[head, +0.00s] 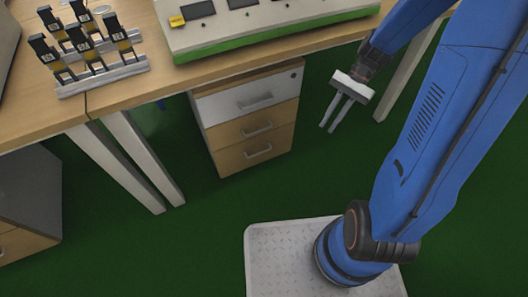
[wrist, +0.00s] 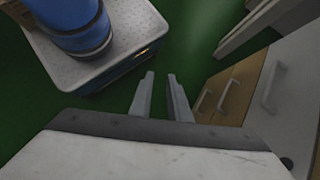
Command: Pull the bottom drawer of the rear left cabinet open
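A drawer cabinet (head: 204,130) stands under the desk, with a white top drawer (head: 225,102) and two wood-coloured drawers below. Its bottom drawer (head: 232,161) has a grey bar handle (head: 259,153), and all its drawers look shut. My gripper (head: 327,128) is right of this cabinet in the head view, pointing down, its fingers apart and empty. In the wrist view the open fingers (wrist: 161,75) are left of the drawer fronts, touching no handle. The bottom drawer (wrist: 209,84) and its handle (wrist: 203,101) show there. A second cabinet (head: 28,195) is cut off at the left edge.
The wooden desk (head: 215,68) overhangs the cabinet and carries a white-green panel unit (head: 270,32) and a rack of black devices (head: 100,78). Desk legs (head: 125,165) stand left of the cabinet. The green floor before the drawers is clear up to my base.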

